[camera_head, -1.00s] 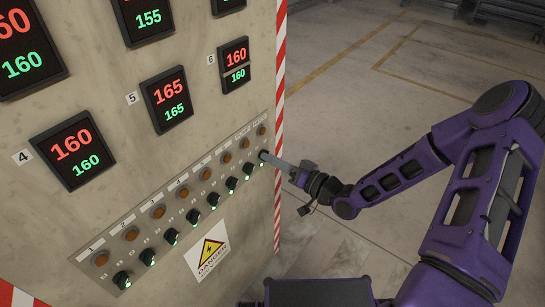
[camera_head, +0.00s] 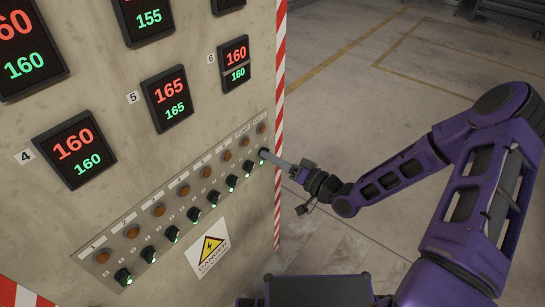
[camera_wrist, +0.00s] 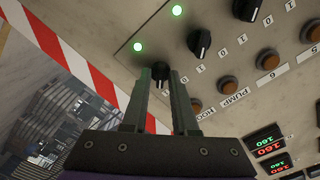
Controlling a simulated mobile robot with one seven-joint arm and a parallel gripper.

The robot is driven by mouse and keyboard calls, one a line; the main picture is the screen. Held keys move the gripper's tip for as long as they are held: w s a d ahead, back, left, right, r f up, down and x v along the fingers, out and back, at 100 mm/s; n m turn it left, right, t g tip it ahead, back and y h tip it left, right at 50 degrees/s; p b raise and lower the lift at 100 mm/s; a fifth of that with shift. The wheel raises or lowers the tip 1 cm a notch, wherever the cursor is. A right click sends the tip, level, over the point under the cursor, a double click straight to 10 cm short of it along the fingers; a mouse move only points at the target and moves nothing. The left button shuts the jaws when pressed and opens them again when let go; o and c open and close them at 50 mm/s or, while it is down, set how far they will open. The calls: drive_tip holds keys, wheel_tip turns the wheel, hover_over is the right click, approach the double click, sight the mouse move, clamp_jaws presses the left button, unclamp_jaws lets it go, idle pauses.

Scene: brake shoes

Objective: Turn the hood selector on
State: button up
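The hood selector (camera_wrist: 160,72) is a small black rotary knob at the right end of the lower selector row, nearest the striped panel edge. In the wrist view it sits between my two fingertips, which appear to touch its sides. My gripper (camera_wrist: 161,78) is closed around it, and its fingers partly hide which way the knob points. A lit green lamp (camera_wrist: 138,47) is beside this knob. In the head view my gripper (camera_head: 269,156) reaches the same end of the row from the right.
A black pump selector (camera_wrist: 200,42) is close beside my fingers. Orange buttons (camera_wrist: 228,85) run along the row above the selectors. Red-and-white tape (camera_head: 279,90) marks the panel edge. A danger sign (camera_head: 209,250) is below the row. Open floor (camera_head: 350,100) is to the right.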

drive_tip(key=shift+o, duration=0.8)
drive_tip(key=v, duration=1.7)
drive_tip(key=shift+d, duration=0.2)
drive_tip(key=shift+s, duration=0.1)
